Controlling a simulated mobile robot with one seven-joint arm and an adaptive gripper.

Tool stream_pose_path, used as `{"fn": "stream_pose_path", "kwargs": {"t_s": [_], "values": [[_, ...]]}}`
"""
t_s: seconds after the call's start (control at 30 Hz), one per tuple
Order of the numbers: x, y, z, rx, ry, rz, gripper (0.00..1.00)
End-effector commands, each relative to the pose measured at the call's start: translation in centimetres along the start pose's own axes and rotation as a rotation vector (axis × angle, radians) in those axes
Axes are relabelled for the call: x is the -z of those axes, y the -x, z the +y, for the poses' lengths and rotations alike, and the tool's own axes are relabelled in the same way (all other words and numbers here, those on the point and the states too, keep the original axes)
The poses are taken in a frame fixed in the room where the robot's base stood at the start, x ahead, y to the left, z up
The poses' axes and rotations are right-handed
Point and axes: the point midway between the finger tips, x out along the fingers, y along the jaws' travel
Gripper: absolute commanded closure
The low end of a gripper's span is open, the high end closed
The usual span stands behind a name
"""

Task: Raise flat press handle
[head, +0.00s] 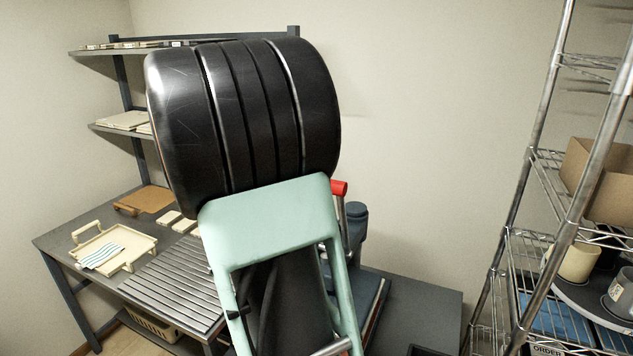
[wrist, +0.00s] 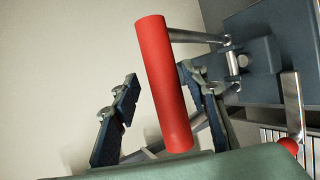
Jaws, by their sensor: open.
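The press handle is a red cylinder with a metal rod. In the wrist view the red handle (wrist: 167,85) stands slightly tilted between the fingers of my gripper (wrist: 159,80). My gripper is open, with one dark finger on each side of the handle; I cannot tell whether either touches it. The dark blue press body (wrist: 272,42) is at the upper right. My fingers are hidden there.
A second red knob (wrist: 289,146) on a metal lever is at the right in the wrist view. In the head view, a cream tray (head: 138,240) and slatted rack (head: 172,283) lie on the grey bench (head: 425,310). A wire shelf (head: 545,165) with mugs stands right.

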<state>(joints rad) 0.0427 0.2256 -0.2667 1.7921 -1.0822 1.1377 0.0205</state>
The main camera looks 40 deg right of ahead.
Motion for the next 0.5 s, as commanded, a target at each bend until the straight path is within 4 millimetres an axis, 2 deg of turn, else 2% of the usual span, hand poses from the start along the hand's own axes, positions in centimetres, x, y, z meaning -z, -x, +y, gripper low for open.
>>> {"fn": "stream_pose_path", "kwargs": {"t_s": [0.17,0.5], "values": [[0.1,0.9,-0.1,0.0,0.001,0.003,0.59],[0.1,7.8,0.0,-0.001,-0.001,0.005,0.59]]}}
